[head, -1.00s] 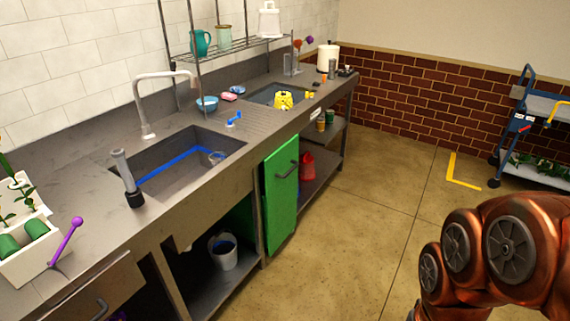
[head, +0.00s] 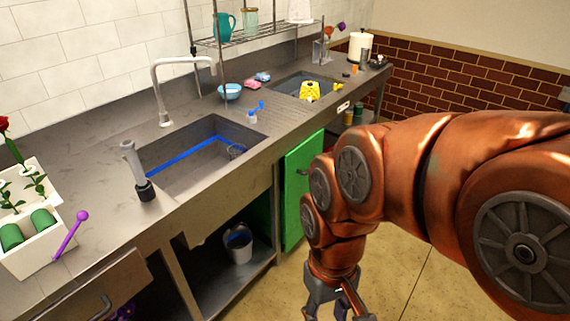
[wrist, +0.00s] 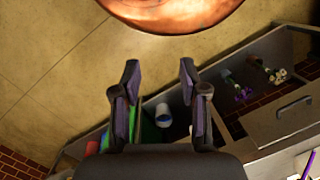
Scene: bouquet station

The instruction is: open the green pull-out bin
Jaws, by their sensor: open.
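The green pull-out bin (head: 294,200) shows as a green front panel below the counter edge, right of the open shelf. It stands about in line with the counter front. Its dark handle is mostly hidden behind my arm in the head view. My gripper (head: 341,310) hangs over the floor in front of the counter, to the right of and nearer than the panel, apart from it. In the wrist view my gripper (wrist: 158,75) has its fingers spread with nothing between the tips. A strip of the green panel (wrist: 136,116) shows there beside the left finger.
A white bucket (head: 238,243) stands on the shelf under the sink (head: 190,155). A drawer with a handle (head: 100,295) is at the lower left. A white planter (head: 40,235) and a purple-headed tool (head: 72,235) lie on the counter. The floor (head: 410,275) ahead is open.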

